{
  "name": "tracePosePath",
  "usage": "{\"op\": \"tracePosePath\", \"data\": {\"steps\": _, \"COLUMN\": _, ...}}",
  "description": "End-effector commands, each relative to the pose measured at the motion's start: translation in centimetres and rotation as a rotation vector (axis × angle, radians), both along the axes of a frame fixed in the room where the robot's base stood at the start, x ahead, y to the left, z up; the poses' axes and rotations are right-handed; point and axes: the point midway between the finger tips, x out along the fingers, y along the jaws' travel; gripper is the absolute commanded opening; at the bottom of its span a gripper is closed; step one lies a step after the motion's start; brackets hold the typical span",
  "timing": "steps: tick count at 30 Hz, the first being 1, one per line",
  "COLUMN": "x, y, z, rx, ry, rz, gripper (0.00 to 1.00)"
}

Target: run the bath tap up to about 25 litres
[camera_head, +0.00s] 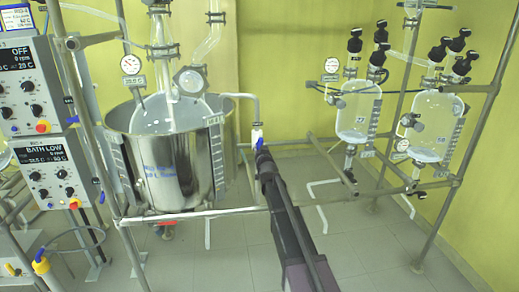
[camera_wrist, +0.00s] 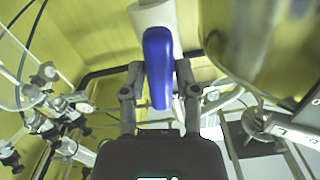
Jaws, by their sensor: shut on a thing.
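The steel bath (camera_head: 170,165) stands at left centre in the head view, with a round glass flask (camera_head: 165,112) in it. A scale strip runs up its outer wall; the water level is too small to tell. A white tap pipe (camera_head: 245,97) bends over the bath's right rim and drops to a blue tap lever (camera_head: 258,143). The wrist view shows the blue lever (camera_wrist: 157,68) upright between the two fingers, with a white pipe end (camera_wrist: 152,17) behind it. My gripper (camera_wrist: 158,85) is shut on the lever. In the head view my arm hides part of the grip.
Control boxes (camera_head: 45,170) stand at the left; the lower display reads "BATH LOW". Glass vessels (camera_head: 358,108) with black caps hang on a metal frame (camera_head: 395,100) at the right. A horizontal rail (camera_head: 190,213) runs before the bath.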

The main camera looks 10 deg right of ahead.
Motion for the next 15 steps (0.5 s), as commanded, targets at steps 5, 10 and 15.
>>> {"op": "tracePosePath", "data": {"steps": 5, "x": 0.35, "y": -0.01, "z": 0.22, "rx": -0.013, "ry": -0.008, "rz": -0.001, "gripper": 0.00}}
{"op": "tracePosePath", "data": {"steps": 10, "x": 0.37, "y": -0.01, "z": 0.22, "rx": -0.012, "ry": -0.008, "rz": -0.001, "gripper": 0.00}}
{"op": "tracePosePath", "data": {"steps": 15, "x": 0.37, "y": -0.01, "z": 0.23, "rx": -0.011, "ry": -0.008, "rz": -0.001, "gripper": 0.64}}
